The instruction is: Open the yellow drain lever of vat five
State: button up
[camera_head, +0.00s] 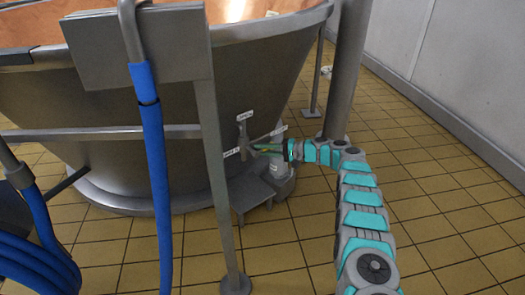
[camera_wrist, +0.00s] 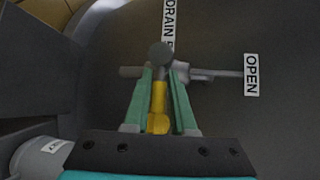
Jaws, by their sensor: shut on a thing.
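My gripper (camera_wrist: 162,88) is shut on the yellow drain lever (camera_wrist: 158,108), with one green finger along each side of it. The lever runs from the grey valve (camera_wrist: 160,55) toward the bottom of the wrist view. A label reading "DRAIN" and a partly hidden character (camera_wrist: 170,20) is above the valve, and an "OPEN" label (camera_wrist: 251,75) is to its right. In the head view my gripper (camera_head: 262,147) reaches from the right to the valve (camera_head: 244,132) low on the vat wall (camera_head: 120,100). The fingers mostly hide the lever there.
A grey post (camera_head: 217,170) and blue hoses (camera_head: 155,180) stand left of the valve. A grey step (camera_head: 250,190) and a pale cylinder (camera_head: 278,174) are below it. A thick column (camera_head: 347,70) rises behind my arm. Tiled floor (camera_head: 450,180) is clear at right.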

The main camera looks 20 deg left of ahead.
jog(key=shift+f, duration=0.1)
grip_shut()
jog(key=shift+s+a+f, duration=0.1)
jog(key=shift+s, duration=0.05)
dwell(0.7)
